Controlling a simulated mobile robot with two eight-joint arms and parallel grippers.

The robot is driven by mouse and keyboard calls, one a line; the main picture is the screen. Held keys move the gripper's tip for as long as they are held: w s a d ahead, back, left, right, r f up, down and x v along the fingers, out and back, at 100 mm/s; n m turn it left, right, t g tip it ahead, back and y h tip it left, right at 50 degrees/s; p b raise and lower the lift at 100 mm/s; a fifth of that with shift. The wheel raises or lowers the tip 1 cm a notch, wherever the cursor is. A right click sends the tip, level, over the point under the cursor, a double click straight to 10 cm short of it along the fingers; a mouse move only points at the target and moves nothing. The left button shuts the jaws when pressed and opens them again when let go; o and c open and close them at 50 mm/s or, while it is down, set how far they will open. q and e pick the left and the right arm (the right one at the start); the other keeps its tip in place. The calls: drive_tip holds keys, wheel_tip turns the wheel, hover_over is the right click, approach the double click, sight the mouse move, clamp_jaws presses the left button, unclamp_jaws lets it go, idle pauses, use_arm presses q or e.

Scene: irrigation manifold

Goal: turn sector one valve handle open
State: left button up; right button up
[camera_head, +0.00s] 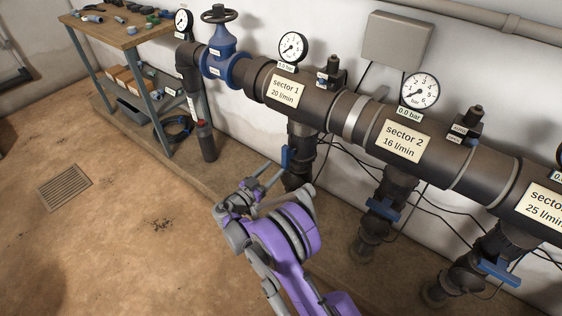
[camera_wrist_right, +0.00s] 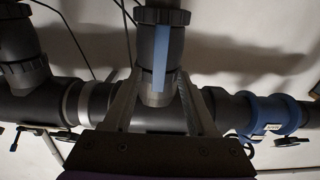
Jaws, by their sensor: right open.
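The sector one valve handle (camera_head: 286,157) is a blue lever on the dark drop pipe below the "sector 1" label (camera_head: 286,91). It looks upright, along the pipe; in the right wrist view the blue handle (camera_wrist_right: 161,58) also runs lengthwise along its pipe. My right gripper (camera_head: 268,174) is just left of and in front of the handle. In the wrist view its two fingers (camera_wrist_right: 158,103) are spread apart, with the handle's end showing between them. I cannot tell whether they touch it. My left gripper is out of view.
The sector 2 handle (camera_head: 383,208) and another blue handle (camera_head: 499,272) sit crosswise on the drops to the right. A blue handwheel valve (camera_head: 222,52) is up left. A workbench (camera_head: 122,34) stands at the back left. The floor at left is mostly clear.

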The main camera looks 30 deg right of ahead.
drive_tip(key=shift+v, duration=1.5)
drive_tip(key=shift+r, duration=0.1)
